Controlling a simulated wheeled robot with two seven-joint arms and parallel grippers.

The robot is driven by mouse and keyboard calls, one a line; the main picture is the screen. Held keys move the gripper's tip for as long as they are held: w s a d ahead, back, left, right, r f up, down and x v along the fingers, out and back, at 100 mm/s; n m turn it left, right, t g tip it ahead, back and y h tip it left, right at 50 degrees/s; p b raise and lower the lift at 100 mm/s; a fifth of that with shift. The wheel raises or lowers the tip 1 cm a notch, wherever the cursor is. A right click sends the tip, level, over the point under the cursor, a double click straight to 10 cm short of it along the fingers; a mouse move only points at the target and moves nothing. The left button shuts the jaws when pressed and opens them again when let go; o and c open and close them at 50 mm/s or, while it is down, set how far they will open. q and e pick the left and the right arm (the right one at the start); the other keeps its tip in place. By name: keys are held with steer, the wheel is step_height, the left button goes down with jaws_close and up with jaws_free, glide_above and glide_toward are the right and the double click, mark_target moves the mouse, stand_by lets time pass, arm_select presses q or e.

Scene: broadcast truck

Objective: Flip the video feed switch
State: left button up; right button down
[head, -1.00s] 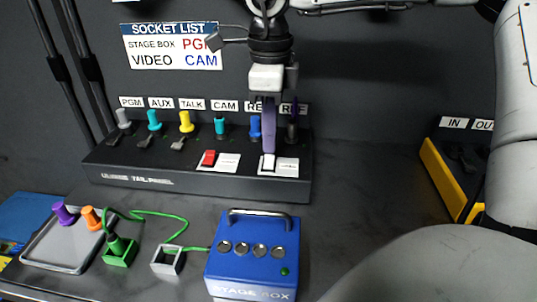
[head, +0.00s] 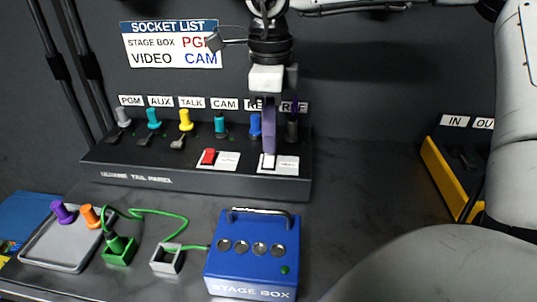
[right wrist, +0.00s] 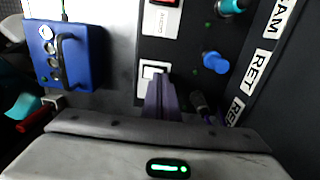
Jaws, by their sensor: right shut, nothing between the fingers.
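The tail panel (head: 140,177) is a long dark box against the back wall. On its front right is a white rocker switch (head: 268,161) beside a pale label (head: 286,163) too blurred to read in the head view. My right gripper (head: 269,150) is shut and empty, pointing down with its fingertips at the white switch. In the right wrist view the fingers (right wrist: 162,85) overlap the edge of the white switch (right wrist: 153,72); whether they touch it I cannot tell. A red rocker switch (head: 208,157) sits left of it. My left gripper is not in view.
Coloured plugs, such as a yellow one (head: 185,120) and a blue one (head: 255,125), stand along the panel's back row. In front are a blue stage box (head: 251,268), a green plug (head: 118,250) on a cable and a grey tray (head: 45,262). A yellow-edged box (head: 447,178) stands right.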

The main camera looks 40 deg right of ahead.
steer(key=shift+f+b, duration=0.35)
steer(key=shift+f, duration=0.2)
steer(key=shift+r, duration=0.1)
step_height(320, 180, up, 7)
steer(key=p, duration=0.5)
stand_by(0.4)
stand_by(0.5)
